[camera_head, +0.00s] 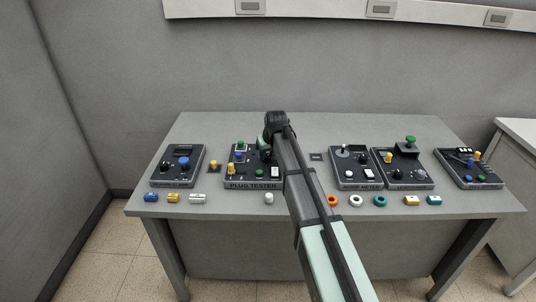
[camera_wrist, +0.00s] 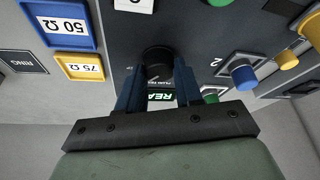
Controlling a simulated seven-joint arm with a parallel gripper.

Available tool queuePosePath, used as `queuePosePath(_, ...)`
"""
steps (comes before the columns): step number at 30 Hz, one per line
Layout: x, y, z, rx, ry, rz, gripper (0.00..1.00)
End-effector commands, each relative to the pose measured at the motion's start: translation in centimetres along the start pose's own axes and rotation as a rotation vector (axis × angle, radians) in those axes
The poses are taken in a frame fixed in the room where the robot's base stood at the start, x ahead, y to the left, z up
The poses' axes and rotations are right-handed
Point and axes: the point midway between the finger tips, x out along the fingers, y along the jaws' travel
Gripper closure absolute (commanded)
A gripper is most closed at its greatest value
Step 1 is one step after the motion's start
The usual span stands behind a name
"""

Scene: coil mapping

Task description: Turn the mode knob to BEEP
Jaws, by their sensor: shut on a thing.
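My gripper (camera_wrist: 158,88) is shut on a black round knob (camera_wrist: 154,58), with one blue finger at each side of it in the wrist view. The knob sits on the dark panel of the plug tester (camera_head: 240,181). Its pointer cannot be made out. A small label by it is partly hidden, and I cannot read a BEEP mark. A lit green display (camera_wrist: 160,96) shows part of a word between the fingers. In the head view my arm hides the right part of the tester and the knob.
Other dark device boxes stand on the grey table (camera_head: 215,132) to the left (camera_head: 177,166) and right (camera_head: 355,166). Coloured plugs and rings line the front edge. In the wrist view, blue (camera_wrist: 240,74) and yellow (camera_wrist: 286,59) knobs sit close on the right.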

Motion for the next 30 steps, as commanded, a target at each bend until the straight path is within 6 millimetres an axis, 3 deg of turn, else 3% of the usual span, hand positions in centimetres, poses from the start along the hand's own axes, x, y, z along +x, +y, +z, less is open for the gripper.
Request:
queuePosePath(9, -0.01, -0.06, -0.11, 0.102, 0.002, 0.042, 0.96)
queuePosePath(24, 0.00, -0.05, -0.13, 0.118, 0.002, 0.048, 0.96)
queuePosePath(25, 0.00, -0.05, -0.13, 0.118, 0.002, 0.048, 0.63)
queuePosePath(30, 0.00, -0.05, -0.10, 0.118, 0.001, 0.048, 0.47)
